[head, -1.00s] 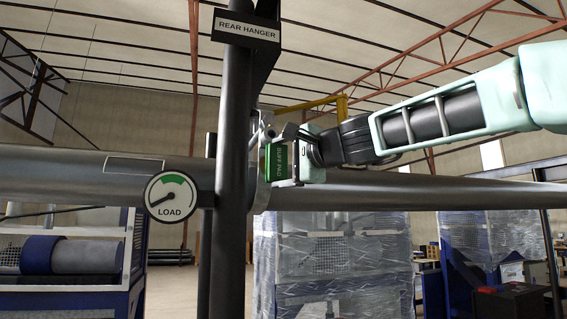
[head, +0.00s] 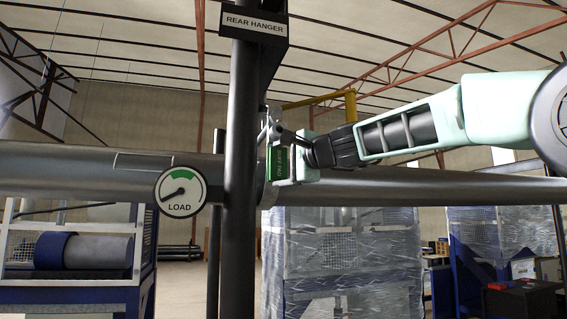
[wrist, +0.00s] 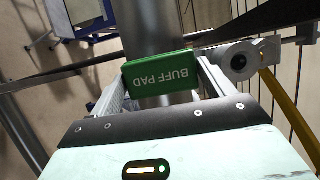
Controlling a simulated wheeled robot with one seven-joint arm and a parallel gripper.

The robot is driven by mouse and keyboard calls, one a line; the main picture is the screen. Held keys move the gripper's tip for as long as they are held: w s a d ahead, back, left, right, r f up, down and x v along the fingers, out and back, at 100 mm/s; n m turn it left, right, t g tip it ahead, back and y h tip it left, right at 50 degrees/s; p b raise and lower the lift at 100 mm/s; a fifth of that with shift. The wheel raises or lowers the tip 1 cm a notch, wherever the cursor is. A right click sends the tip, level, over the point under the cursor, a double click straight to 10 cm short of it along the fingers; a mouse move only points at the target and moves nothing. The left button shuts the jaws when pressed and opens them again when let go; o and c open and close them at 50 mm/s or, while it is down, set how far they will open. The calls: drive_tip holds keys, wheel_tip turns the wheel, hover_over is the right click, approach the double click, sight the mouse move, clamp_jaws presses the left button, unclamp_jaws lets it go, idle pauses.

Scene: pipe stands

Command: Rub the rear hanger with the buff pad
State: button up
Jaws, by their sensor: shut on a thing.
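The rear hanger is a dark upright post (head: 241,150) with a label plate reading REAR HANGER (head: 254,24) at its top. My gripper (head: 281,160) is shut on the green buff pad (head: 275,163), just right of the post at pipe height. In the wrist view the buff pad (wrist: 160,78) sits between the two fingers, its lettering upside down. In the head view the pad's left edge is close to the post; I cannot tell whether they touch. A grey pipe (head: 420,186) runs across behind the post.
A round LOAD gauge (head: 181,192) is left of the post, in front of the pipe. A clamp-like fitting (wrist: 240,60) is close to my gripper's right finger in the wrist view. Plastic-wrapped crates (head: 340,255) stand behind, below the pipe.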

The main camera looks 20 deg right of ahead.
drive_tip(key=shift+w, duration=0.85)
idle(0.6)
drive_tip(key=shift+d, duration=0.2)
drive_tip(key=shift+s+d, duration=0.1)
drive_tip(key=shift+d, duration=0.35)
drive_tip(key=shift+a, duration=0.15)
drive_tip(key=shift+a, duration=1.05)
